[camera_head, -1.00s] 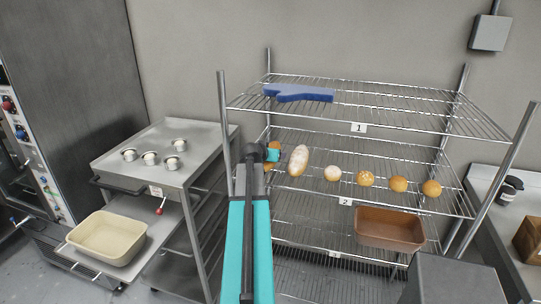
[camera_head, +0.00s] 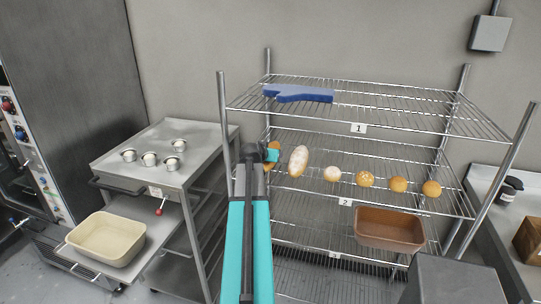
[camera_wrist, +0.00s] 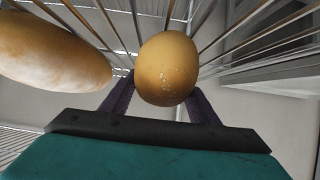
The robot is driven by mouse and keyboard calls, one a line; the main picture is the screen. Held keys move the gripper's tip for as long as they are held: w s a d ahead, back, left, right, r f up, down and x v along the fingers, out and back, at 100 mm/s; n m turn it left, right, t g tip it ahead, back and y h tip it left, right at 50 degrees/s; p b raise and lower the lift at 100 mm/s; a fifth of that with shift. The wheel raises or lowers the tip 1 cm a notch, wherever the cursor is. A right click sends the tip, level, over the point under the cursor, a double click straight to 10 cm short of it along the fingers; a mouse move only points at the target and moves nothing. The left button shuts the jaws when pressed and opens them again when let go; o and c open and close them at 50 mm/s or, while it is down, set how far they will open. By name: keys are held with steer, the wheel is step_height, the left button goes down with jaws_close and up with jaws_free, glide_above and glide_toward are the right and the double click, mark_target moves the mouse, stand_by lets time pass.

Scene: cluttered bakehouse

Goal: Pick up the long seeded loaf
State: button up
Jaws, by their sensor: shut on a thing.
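The long seeded loaf (camera_head: 273,145) is golden brown and lies at the left end of the rack's middle shelf, partly hidden behind my arm. In the wrist view the seeded loaf (camera_wrist: 166,68) is seen nearly end-on, with pale seeds on its crust, between my two dark fingers. My gripper (camera_head: 271,156) is shut on it; the wrist view shows my gripper (camera_wrist: 160,100) with a finger on each side of the loaf. I cannot tell whether the loaf is clear of the shelf wires.
A floury long loaf (camera_head: 298,161) lies close to the right; it also shows in the wrist view (camera_wrist: 50,52). Several round rolls (camera_head: 364,179) continue rightward. The upper wire shelf (camera_head: 400,107) holds a blue item (camera_head: 300,93). A brown bin (camera_head: 390,229) stands below.

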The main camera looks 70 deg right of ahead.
mark_target(271, 147)
steer(key=shift+r+b, duration=0.75)
steer(key=shift+r, duration=0.75)
steer(key=shift+a+r, duration=0.15)
steer(key=shift+r, duration=0.05)
steer(key=a+b, duration=0.1)
steer(key=a, duration=0.3)
steer(key=a+b, duration=0.2)
steer(key=a, duration=0.3)
steer(key=s+a+r+b, duration=0.1)
steer(key=a, duration=0.4)
steer(key=shift+b, duration=0.35)
steer(key=shift+s+a+r, duration=0.1)
steer(key=shift+a+r, duration=0.1)
steer(key=shift+a, duration=0.55)
steer(key=shift+r, duration=0.1)
